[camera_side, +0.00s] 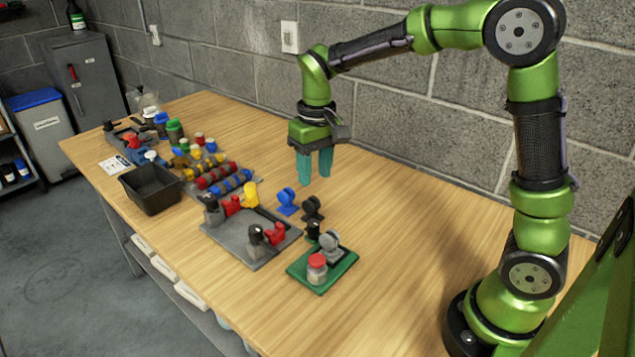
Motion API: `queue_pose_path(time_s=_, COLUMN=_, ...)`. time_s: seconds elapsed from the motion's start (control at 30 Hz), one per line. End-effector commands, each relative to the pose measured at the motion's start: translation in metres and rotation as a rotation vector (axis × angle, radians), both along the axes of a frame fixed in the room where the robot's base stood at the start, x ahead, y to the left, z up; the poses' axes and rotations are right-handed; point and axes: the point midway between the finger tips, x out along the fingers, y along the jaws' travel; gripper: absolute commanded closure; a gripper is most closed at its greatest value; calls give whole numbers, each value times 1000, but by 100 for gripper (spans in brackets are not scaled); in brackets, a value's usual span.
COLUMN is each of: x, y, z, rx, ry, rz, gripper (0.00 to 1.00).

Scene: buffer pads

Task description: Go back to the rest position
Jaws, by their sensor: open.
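My gripper (315,167) has teal fingers that point down. It hangs above the wooden table (400,215), towards the wall side. The fingers are apart, with nothing visible between them. A blue part (287,202) and a black part (312,208) stand on the table below and in front of the gripper, clear of it. A green pad (338,275) lies nearer the arm's base. It bears a grey part (330,245) and a small jar with a red lid (317,267).
A grey tray (240,246) holds red, yellow and dark parts. Beyond it are racks of coloured pieces (222,178) and a black bin (150,190). The block wall (400,110) runs behind the table. The table between the gripper and the arm's base is clear.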

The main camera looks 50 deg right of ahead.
Motion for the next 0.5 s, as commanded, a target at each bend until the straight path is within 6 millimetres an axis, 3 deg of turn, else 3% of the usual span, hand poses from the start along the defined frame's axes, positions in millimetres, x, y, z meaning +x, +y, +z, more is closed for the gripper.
queue_pose_path(time_s=0.3, x=-81, y=15, z=38, rx=119, ry=-251, rz=-88, gripper=58)
queue_pose_path(time_s=0.5, x=-134, y=21, z=52, rx=179, ry=-429, rz=-138, gripper=58)
